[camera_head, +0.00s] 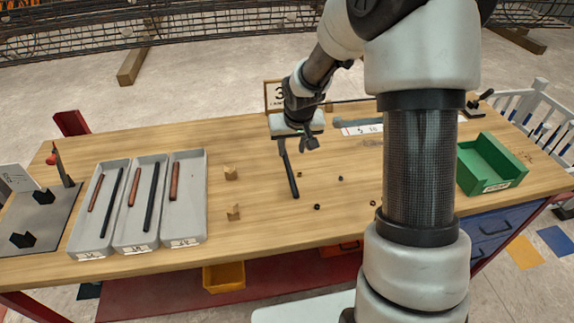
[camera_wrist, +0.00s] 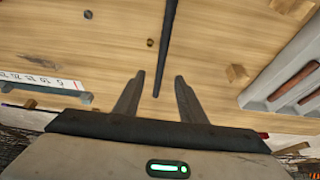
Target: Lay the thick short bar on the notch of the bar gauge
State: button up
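A black bar (camera_head: 289,172) lies on the bench below my gripper (camera_head: 283,138); it also shows in the wrist view (camera_wrist: 167,45). In the wrist view my gripper (camera_wrist: 159,76) is open, with a gap between the bar's near end and each finger. Short rust-brown bars and longer black bars lie in the grey trays; the right tray (camera_head: 196,215) holds one short rust-brown bar (camera_head: 174,181). I cannot tell for sure which piece is the bar gauge.
Two small wooden blocks (camera_head: 231,173) stand between trays and black bar. Small dark bits (camera_head: 317,207) are scattered to its right. A white marked strip (camera_head: 362,129) lies at the back, and a green bin (camera_head: 490,165) stands at right. The front middle of the bench is mostly clear.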

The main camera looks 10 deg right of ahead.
aim_at(288, 163)
jog(key=x, duration=0.9)
jog(key=shift+a+f+b, duration=0.15)
jog(key=shift+f+b, duration=0.2)
jog(key=shift+b, duration=0.05)
grip_shut()
jog(key=shift+r, duration=0.1)
